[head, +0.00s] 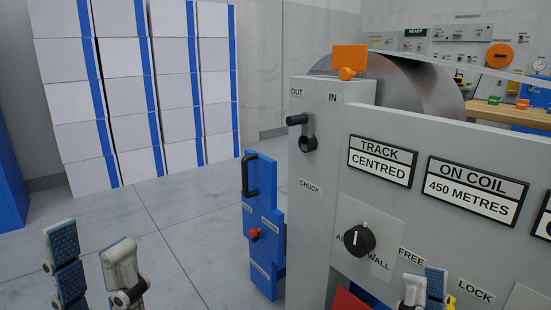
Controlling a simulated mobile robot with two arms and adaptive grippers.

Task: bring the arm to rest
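My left gripper (92,265) is at the lower left, above the grey floor and well to the left of the machine. Its two fingers stand apart with an empty gap between them, and blue pads show on the left finger. My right gripper (424,286) shows only by its fingertips at the bottom edge, in front of the machine's panel (318,235) near the FREE and LOCK labels. Its lower part is cut off, so I cannot tell whether it is open or holds anything. Nearly all of both arms is out of view.
The grey panel carries a black dial (359,239), a lever (305,133) under OUT and IN, and an orange block (350,58). A blue plate (264,220) stands at its left side. White stacked boxes (133,102) are behind. Floor (180,225) between is clear.

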